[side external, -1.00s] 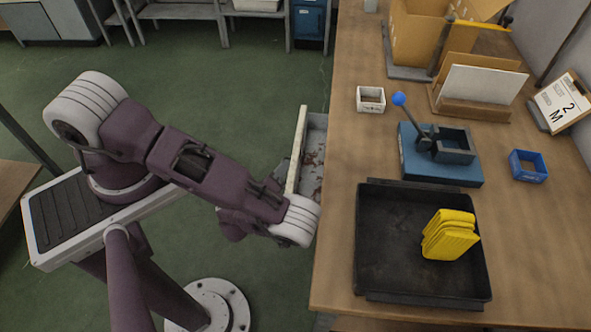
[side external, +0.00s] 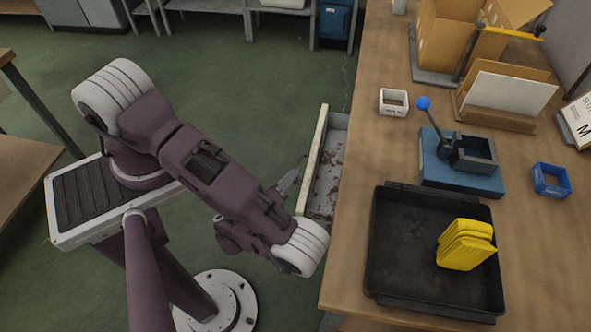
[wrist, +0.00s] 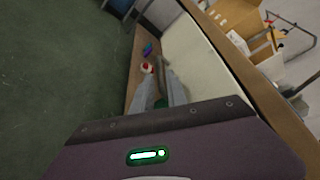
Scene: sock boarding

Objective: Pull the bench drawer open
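The bench drawer (side external: 326,165) is pulled out from the left side of the bench, its grey, stained inside showing. Its pale front panel (side external: 313,155) stands clear of the bench edge and also fills the middle of the wrist view (wrist: 200,50). My gripper (side external: 288,184) is just outside this panel, low beside it, mostly hidden behind my wrist in the side view. In the wrist view my gripper's two grey fingers (wrist: 160,92) stand apart beside the panel. I cannot tell whether a finger touches the drawer or its handle.
The bench (side external: 350,215) carries a black tray (side external: 400,290) with folded yellow socks (side external: 466,245), a blue press (side external: 455,180), a white box (side external: 393,102) and a blue box (side external: 551,180). The green floor (side external: 235,100) left of the drawer is open.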

